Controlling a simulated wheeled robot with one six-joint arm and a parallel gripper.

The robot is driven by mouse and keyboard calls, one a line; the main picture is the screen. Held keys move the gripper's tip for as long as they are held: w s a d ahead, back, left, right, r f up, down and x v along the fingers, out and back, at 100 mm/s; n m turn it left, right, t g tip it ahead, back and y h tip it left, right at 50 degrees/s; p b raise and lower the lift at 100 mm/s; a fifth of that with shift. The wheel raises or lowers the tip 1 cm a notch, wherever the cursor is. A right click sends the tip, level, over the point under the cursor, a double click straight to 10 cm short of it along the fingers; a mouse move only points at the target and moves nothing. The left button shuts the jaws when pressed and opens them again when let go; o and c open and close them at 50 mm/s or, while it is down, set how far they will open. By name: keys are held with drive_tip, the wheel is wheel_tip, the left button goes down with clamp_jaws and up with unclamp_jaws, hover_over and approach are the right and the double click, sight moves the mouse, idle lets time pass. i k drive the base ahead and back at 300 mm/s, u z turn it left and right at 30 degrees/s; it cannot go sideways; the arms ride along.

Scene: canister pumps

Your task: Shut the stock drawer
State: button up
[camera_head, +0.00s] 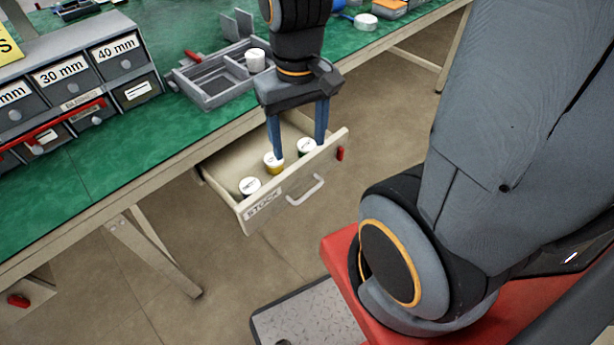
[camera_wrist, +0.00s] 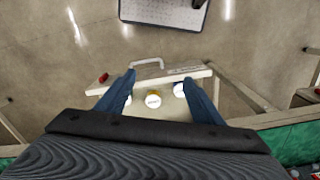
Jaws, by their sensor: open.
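The stock drawer (camera_head: 222,163) is pulled out from under the green workbench, with a "STOCK" label and a pale handle (camera_head: 305,190) on its front. Several white-lidded canisters stand inside, one with a yellow band (camera_head: 273,162). The drawer front also shows in the wrist view (camera_wrist: 188,75), with the handle (camera_wrist: 148,62) beyond it. My gripper (camera_head: 299,146) points down over the drawer, its blue fingers spread apart. In the wrist view my gripper (camera_wrist: 158,88) is empty, with canisters visible between and beside its fingers. Whether the fingertips reach below the drawer's rim is unclear.
A grey divided tray (camera_head: 205,88) with a white-lidded canister sits on the bench (camera_head: 130,160) above the drawer. Labelled small drawers (camera_head: 62,80) stand at the left. A red latch (camera_head: 340,153) is on the drawer front.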

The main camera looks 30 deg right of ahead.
sight(224, 170)
drive_tip(key=z, duration=0.85)
drive_tip(key=k, duration=0.9)
drive_tip(key=u, duration=0.8)
drive_tip(key=i, duration=0.5)
